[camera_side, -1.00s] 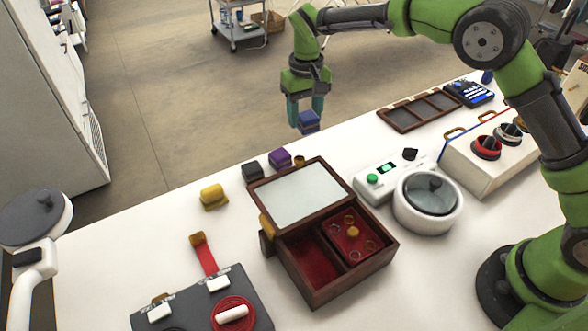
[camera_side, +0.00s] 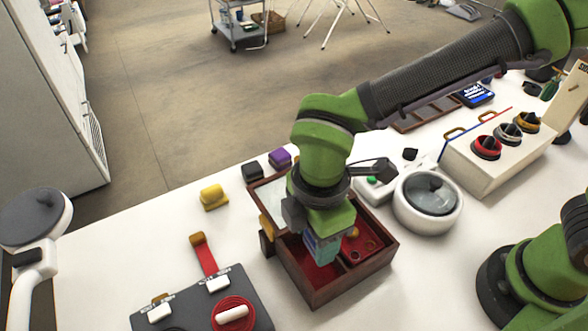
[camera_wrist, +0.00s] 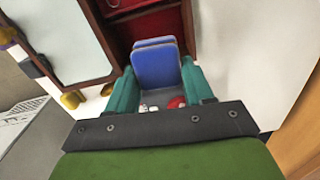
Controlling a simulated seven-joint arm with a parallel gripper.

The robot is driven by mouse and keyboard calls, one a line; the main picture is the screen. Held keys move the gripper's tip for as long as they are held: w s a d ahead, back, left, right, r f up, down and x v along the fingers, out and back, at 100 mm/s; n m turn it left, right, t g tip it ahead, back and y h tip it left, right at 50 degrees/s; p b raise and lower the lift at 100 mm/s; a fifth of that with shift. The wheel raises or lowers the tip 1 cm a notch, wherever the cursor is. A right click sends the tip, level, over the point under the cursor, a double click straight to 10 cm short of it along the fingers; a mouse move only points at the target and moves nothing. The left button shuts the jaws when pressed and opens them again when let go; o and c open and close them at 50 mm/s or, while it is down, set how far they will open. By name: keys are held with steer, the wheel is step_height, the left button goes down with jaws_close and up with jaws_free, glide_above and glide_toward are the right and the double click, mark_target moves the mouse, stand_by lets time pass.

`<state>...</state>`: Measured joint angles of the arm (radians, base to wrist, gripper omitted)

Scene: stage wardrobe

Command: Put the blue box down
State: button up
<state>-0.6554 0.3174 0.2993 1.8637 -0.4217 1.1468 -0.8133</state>
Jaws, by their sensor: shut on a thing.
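The blue box (camera_wrist: 157,66) is held between the teal fingers of my gripper (camera_wrist: 159,75) in the wrist view. In the side view my gripper (camera_side: 322,246) points down over the left red-lined compartment of the open wooden case (camera_side: 345,287). There the fingers and wrist mostly hide the blue box. I cannot tell whether its underside touches the compartment floor.
The case's mirrored lid (camera_wrist: 58,38) stands open behind my gripper. A yellow block (camera_side: 212,197), a black block (camera_side: 252,172) and a purple block (camera_side: 280,158) stand nearby. A round white device (camera_side: 428,203) is right of the case. Clear table lies at front right.

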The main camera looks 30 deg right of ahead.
mark_target(310, 276)
steer(key=shift+w+f+n, duration=0.1)
steer(key=shift+f+n, duration=0.1)
steer(key=shift+n, duration=0.1)
step_height(310, 276, down, 10)
steer(key=shift+r, duration=0.1)
stand_by(0.3)
steer(key=o, duration=0.7)
steer(key=shift+o, duration=0.2)
